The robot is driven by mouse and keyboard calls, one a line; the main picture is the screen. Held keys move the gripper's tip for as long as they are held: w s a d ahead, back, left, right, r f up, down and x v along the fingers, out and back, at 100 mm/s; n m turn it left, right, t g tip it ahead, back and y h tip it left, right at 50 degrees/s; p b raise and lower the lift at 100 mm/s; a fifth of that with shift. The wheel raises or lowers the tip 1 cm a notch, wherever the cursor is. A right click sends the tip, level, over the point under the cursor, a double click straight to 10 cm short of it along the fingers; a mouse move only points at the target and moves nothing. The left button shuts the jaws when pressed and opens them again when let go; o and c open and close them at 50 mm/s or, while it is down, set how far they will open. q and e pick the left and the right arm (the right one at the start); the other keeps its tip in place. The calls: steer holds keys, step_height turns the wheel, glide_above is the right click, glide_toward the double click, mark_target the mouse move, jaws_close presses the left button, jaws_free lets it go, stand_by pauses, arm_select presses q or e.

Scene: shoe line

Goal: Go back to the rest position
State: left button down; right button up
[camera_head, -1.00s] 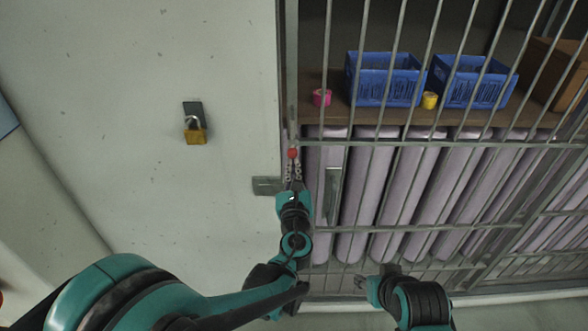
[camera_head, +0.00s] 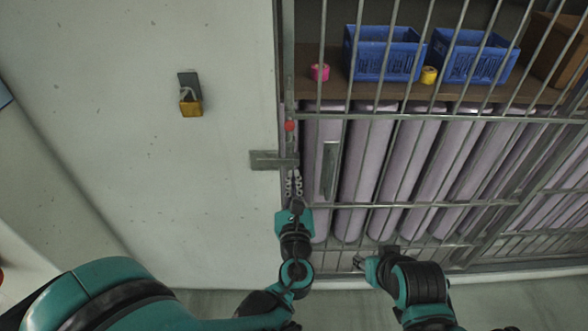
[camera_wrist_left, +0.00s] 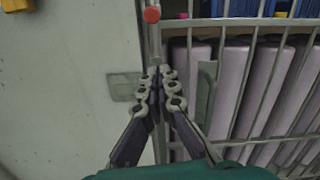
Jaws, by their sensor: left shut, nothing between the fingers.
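My left gripper (camera_head: 293,174) is shut and empty in front of the barred gate's left edge. Its fingertips sit just below the red knob (camera_head: 289,126), apart from it, and overlap the right end of the grey latch plate (camera_head: 266,160). The left wrist view shows the two fingers (camera_wrist_left: 160,72) together, with the red knob (camera_wrist_left: 151,14) above their tips and the latch plate (camera_wrist_left: 122,87) to the left. My right gripper (camera_head: 359,262) is low in front of the bars, small and partly hidden by its arm; its opening is unclear.
A brass padlock (camera_head: 191,108) hangs on a dark plate on the white wall (camera_head: 130,150). Behind the bars (camera_head: 400,117) are blue baskets (camera_head: 384,60), pink and yellow rolls, a brown box and several lilac rolls.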

stand_by(0.5)
arm_select(q)
steer(key=s+a+f+n+g+y, duration=0.2)
steer(key=s+a+f+n+g, duration=0.15)
steer(key=a+n, duration=0.6)
steer(key=s+a+f+n+g+y, duration=0.2)
steer(key=a+n+g, duration=0.2)
steer(key=a+n, duration=0.55)
steer(key=s+d+f+n+g+h, duration=0.1)
steer(key=s+n+g+h, duration=0.3)
steer(key=s+n, duration=0.8)
steer(key=f+n, duration=0.1)
steer(key=n, duration=0.2)
steer(key=shift+f, duration=0.3)
arm_select(e)
steer(key=shift+c, duration=0.4)
